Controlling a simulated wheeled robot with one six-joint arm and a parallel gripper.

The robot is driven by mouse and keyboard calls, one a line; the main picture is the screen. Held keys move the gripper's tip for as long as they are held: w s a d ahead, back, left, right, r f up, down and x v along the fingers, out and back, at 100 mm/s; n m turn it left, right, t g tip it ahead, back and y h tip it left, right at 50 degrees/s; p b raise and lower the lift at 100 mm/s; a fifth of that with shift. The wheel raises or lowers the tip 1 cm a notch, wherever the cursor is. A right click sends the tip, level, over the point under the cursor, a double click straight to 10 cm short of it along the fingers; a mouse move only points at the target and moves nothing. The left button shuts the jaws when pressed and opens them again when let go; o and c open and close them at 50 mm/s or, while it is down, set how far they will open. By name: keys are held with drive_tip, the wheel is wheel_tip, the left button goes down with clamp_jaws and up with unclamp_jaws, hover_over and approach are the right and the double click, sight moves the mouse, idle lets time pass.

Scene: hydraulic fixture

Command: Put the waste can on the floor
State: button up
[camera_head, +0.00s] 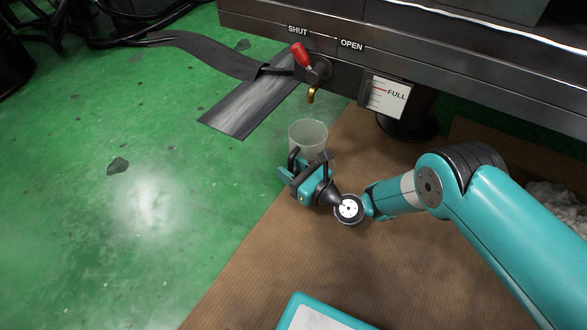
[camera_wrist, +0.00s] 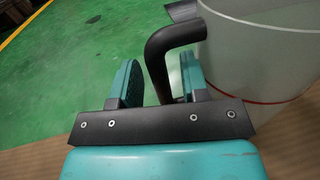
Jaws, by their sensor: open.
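The waste can (camera_head: 308,131) is a pale translucent vessel. It stands upright below the brass spout, near the edge of the brown sheet. In the wrist view the can (camera_wrist: 265,50) fills the upper right and has a thin red line around it. Its black bent handle (camera_wrist: 162,55) reaches down between my jaws. My gripper (camera_head: 309,163) is right in front of the can and hides its lower part in the head view. In the wrist view my gripper (camera_wrist: 158,85) is open, with the handle nearer the right jaw; whether they touch is unclear.
A valve with a red lever (camera_head: 300,54) and a brass spout (camera_head: 311,94) hangs above the can, on the dark machine (camera_head: 420,65). A level gauge (camera_head: 386,96) is to its right. Brown sheet (camera_head: 265,270) covers the right; the green floor (camera_head: 90,230) at left is mostly clear.

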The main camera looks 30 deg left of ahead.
drive_tip(key=shift+d+r, duration=0.1)
drive_tip(key=shift+r, duration=0.15)
drive_tip(key=p+v, duration=1.2)
drive_tip(key=p, duration=0.2)
idle(0.9)
